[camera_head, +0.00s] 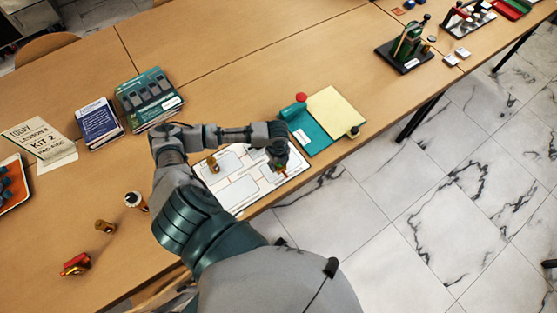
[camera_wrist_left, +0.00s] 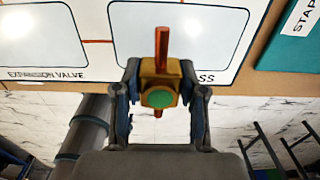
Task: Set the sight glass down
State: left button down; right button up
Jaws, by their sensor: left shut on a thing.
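The sight glass is a brass block with a green round window and copper stubs; it shows in the left wrist view (camera_wrist_left: 160,80). My left gripper (camera_head: 281,164) is shut on it, with one finger on each side. In the wrist view the copper stub overlaps an outlined box on the white mat (camera_head: 235,205), whose printed label ends in "SS" and is partly hidden. The box to its left reads "EXPANSION VALVE" and looks empty there. I cannot tell whether the sight glass touches the mat. My right gripper is not in view.
A brass part (camera_head: 213,164) stands on the mat. More fittings (camera_head: 105,226) and a red valve (camera_head: 75,264) lie at the table's left front. A teal folder with a yellow pad (camera_head: 335,112) lies right of the mat. The table's front edge runs close by.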

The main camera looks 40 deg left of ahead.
pick_arm(q)
jog(key=shift+w+a+f, duration=0.1)
jog(key=shift+w+a, duration=0.25)
jog(key=shift+w, duration=0.25)
jog(key=shift+w+a, duration=0.35)
jog(key=shift+w, duration=0.4)
jog(key=shift+f, duration=0.3)
notch_tip(320, 180, down, 2)
jog(key=shift+d+f, duration=0.1)
jog(key=shift+f, duration=0.35)
jog(key=c, duration=0.7)
grip_release()
jog(key=shift+a, duration=0.25)
jog(key=shift+o, duration=0.2)
jog(key=shift+d+r, duration=0.1)
notch_tip(320, 180, up, 12)
jog(key=shift+p, duration=0.4)
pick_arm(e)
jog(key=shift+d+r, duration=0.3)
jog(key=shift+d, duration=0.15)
